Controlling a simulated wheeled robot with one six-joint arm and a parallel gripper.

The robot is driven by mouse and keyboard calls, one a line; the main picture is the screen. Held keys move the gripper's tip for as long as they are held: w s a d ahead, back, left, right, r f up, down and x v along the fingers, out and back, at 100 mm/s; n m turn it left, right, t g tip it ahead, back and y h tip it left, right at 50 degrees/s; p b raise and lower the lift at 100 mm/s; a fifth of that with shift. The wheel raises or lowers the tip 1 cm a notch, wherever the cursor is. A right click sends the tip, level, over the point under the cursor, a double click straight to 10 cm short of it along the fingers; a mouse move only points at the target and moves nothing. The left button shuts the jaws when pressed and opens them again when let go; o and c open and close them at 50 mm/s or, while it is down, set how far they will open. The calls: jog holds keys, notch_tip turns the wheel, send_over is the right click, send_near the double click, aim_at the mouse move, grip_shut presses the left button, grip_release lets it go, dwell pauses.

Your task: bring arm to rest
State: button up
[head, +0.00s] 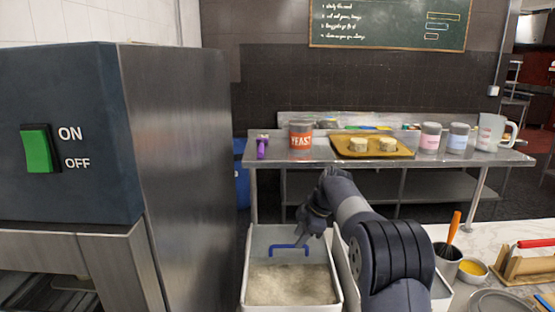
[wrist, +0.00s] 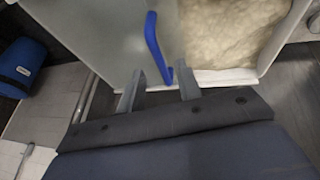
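My arm reaches forward from the lower right of the head view and bends down to the left. My gripper (head: 308,222) is over the far edge of a white bin (head: 336,262) of pale powder (head: 290,284). In the wrist view the two fingers of my gripper (wrist: 160,86) stand apart, with nothing held between them. A blue handle (head: 289,247) at the bin is just below my gripper; it also shows in the wrist view (wrist: 154,42), its near end close to the fingertips. I cannot tell whether they touch.
A steel machine (head: 185,180) with a green switch stands close on the left. A steel table (head: 320,152) behind holds a yeast can (head: 301,136), a tray (head: 345,150) and jars. A counter (head: 503,222) with a cup (head: 447,262) and a bowl is at the right.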

jog(key=x, duration=0.2)
jog(key=shift+a+f, duration=0.1)
jog(key=shift+f, duration=0.15)
jog(key=shift+s+f, duration=0.1)
jog(key=shift+f, duration=0.1)
jog(key=shift+s+r, duration=0.1)
jog(key=shift+s, duration=0.1)
